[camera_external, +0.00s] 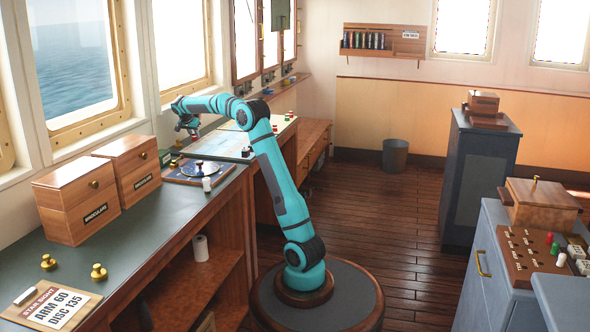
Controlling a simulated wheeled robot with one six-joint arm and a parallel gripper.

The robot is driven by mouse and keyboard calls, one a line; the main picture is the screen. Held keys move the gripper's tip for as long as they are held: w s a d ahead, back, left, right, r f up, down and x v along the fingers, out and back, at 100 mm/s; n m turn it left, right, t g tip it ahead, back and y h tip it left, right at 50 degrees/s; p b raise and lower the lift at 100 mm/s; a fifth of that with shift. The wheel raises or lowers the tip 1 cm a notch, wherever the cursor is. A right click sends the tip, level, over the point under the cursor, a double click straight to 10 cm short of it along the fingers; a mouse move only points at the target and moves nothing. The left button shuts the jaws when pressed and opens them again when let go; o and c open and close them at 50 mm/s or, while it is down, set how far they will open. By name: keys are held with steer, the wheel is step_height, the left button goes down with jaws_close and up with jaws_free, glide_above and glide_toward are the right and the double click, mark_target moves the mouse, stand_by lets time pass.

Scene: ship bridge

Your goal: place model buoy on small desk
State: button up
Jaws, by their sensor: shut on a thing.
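My gripper (190,130) is at the end of my turquoise arm, above the long counter by the windows. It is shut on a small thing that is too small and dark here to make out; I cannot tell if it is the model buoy. I cannot pick out a model buoy for sure elsewhere. A low wooden desk (314,136) stands beyond the counter, behind my arm; I cannot tell if this is the small desk.
The long counter (150,218) bears two wooden boxes (78,203) (135,168), a blue chart board (200,172), a white cylinder (207,184) and brass weights (98,272). Grey cabinets (478,170) stand at right. A bin (395,155) stands at the back. The middle floor (385,225) is clear.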

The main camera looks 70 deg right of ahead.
steer(key=shift+f, duration=0.15)
steer(key=o, duration=1)
steer(key=v, duration=1.2)
steer(key=shift+a+r, duration=0.1)
steer(key=shift+r, duration=0.1)
